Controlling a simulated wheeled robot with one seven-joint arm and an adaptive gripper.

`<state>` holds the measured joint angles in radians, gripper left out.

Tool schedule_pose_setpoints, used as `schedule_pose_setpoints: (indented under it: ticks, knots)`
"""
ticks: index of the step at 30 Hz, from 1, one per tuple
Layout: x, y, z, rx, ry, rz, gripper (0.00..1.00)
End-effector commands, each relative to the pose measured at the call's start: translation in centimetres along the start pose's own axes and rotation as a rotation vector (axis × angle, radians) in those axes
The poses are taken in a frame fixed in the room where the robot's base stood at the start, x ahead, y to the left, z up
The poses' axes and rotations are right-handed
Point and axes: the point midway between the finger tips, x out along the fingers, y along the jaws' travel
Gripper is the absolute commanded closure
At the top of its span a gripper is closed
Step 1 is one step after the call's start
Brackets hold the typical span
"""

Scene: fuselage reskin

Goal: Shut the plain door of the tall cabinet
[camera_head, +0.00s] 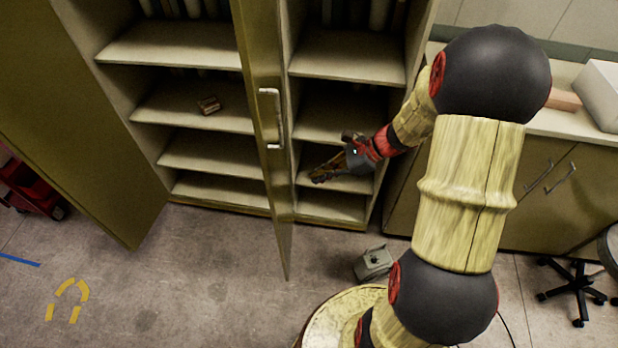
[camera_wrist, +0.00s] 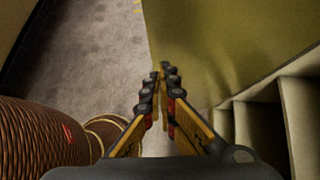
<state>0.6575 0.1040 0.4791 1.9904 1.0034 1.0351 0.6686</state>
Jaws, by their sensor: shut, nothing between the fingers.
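The tall cabinet (camera_head: 205,55) stands open. Its left door (camera_head: 75,110) is swung wide out to the left; no handle shows on the face I see. A second door (camera_head: 257,65) stands open near the cabinet's middle, almost edge-on, with a metal handle (camera_head: 271,118) on its left side. I cannot tell for sure which is the plain door. My gripper (camera_head: 318,176) is shut and empty, right of the handled door and in front of the right-hand shelves. In the wrist view, my fingertips (camera_wrist: 162,72) are before an olive panel (camera_wrist: 225,45); contact cannot be told.
A small brown object (camera_head: 209,105) lies on a left shelf. A grey box-like item (camera_head: 374,263) sits on the floor near my base. A low counter (camera_head: 500,190) stands at right, with a stool (camera_head: 578,290) before it.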

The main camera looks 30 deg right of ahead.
Motion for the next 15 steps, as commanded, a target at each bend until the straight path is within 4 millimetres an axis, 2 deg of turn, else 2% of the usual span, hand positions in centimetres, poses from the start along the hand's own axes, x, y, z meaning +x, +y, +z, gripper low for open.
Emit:
schedule_pose_setpoints:
  ticks: [6,13,15]
  knots:
    - [4.5,0.2,-0.1,-0.002,0.0,0.007,1.0]
    - [8.8,0.2,-0.2,-0.003,0.002,0.006,1.0]
    - [9.5,0.2,0.9,-0.007,0.001,0.004,1.0]
